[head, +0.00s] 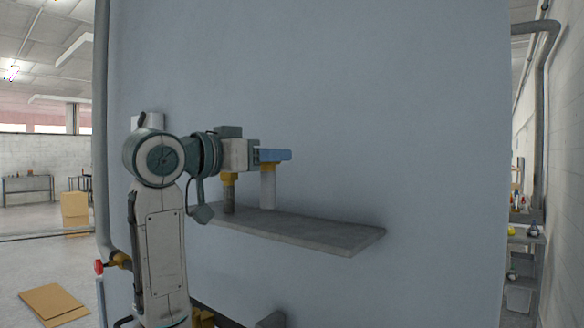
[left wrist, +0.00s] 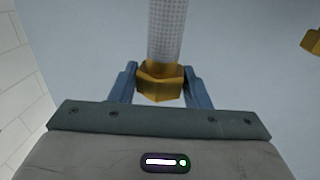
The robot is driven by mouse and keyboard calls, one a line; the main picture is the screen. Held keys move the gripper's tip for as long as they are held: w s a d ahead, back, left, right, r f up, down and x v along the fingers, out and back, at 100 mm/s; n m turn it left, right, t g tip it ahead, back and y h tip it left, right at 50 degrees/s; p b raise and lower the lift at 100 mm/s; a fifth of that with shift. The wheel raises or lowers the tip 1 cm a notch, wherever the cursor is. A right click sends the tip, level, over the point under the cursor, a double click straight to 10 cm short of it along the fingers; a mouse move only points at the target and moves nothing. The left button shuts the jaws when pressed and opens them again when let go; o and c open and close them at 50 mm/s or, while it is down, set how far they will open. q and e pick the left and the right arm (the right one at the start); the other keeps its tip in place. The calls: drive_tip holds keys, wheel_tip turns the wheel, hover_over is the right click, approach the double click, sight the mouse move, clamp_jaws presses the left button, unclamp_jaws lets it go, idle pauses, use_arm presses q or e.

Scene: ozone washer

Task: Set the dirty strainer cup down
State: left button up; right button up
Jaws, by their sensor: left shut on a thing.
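My left gripper (head: 284,155) is above the grey wall shelf (head: 340,236), its blue fingers pointing right. It is shut on the gold hex cap (left wrist: 160,84) of a strainer cup with a pale mesh body (head: 267,188). This cup hangs upright below the fingers, its lower end at or just above the shelf; I cannot tell if it touches. A second strainer cup with a gold cap and a dark, dirty-looking body (head: 229,198) stands on the shelf to its left. A gold piece (left wrist: 312,42) shows at the right edge of the left wrist view. My right gripper is out of view.
A large pale blue panel (head: 380,120) rises behind the shelf. The shelf is bare to the right of the cups. A grey pipe with a red-handled valve (head: 99,267) runs down at the left. Flat cardboard (head: 54,303) lies on the floor at the left.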

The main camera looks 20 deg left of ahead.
use_arm(q)
drive_tip(key=w+d+f+p, duration=0.1)
drive_tip(key=w+p, duration=0.1)
drive_tip(key=w+d+f+p, duration=0.1)
drive_tip(key=w+p, duration=0.1)
drive_tip(key=w, duration=0.1)
drive_tip(key=w+d+f+p, duration=0.1)
drive_tip(key=w+f, duration=0.1)
drive_tip(key=shift+w+d+f+p, duration=0.1)
drive_tip(key=shift+w+d+p, duration=0.15)
drive_tip(key=shift+p, duration=0.15)
drive_tip(key=shift+f, duration=0.1)
drive_tip(key=shift+f, duration=0.15)
drive_tip(key=o, duration=1)
